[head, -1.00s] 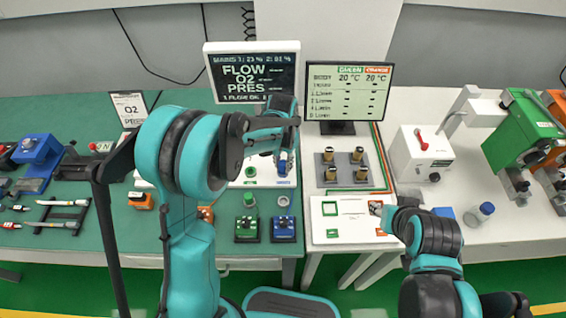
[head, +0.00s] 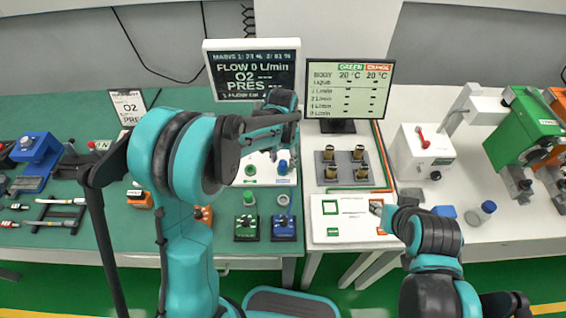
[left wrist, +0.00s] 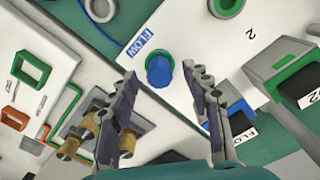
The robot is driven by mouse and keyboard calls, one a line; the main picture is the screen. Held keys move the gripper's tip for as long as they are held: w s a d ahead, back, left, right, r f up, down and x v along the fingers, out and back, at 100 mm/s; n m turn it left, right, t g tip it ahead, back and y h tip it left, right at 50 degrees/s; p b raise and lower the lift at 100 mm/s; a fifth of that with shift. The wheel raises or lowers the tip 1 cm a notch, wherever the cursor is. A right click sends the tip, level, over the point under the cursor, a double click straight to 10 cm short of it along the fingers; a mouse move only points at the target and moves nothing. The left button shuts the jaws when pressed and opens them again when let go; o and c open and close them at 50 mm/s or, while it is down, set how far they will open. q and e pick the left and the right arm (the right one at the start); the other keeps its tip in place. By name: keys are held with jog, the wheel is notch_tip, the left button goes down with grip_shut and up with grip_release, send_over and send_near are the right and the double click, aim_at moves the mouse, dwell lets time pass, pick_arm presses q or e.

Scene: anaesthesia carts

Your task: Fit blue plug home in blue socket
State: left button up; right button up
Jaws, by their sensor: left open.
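The blue plug (head: 283,166) stands on the white panel labelled FLOW, right of a green ring.
A green block (head: 246,228) and a blue block (head: 283,228) stand in front of the panel. Several brass fittings (head: 345,165) stand on a grey plate to the right. Two monitors (head: 253,72) (head: 349,90) rise behind.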

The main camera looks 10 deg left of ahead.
aim_at(282, 163)
pick_arm(q)
notch_tip(282, 163, up, 10)
jog(key=shift+r, duration=0.2)
dwell(0.5)
jog(key=s+a+n+t+b, duration=0.1)
jog(key=s+a+n+t, duration=0.1)
jog(key=s, duration=0.7)
jog(key=s+a+n+t+b, duration=0.1)
jog(key=s+a+n+t, duration=0.1)
jog(key=s+a+t, duration=0.3)
jog(key=shift+s+r, duration=0.35)
jog(key=shift+s, duration=2)
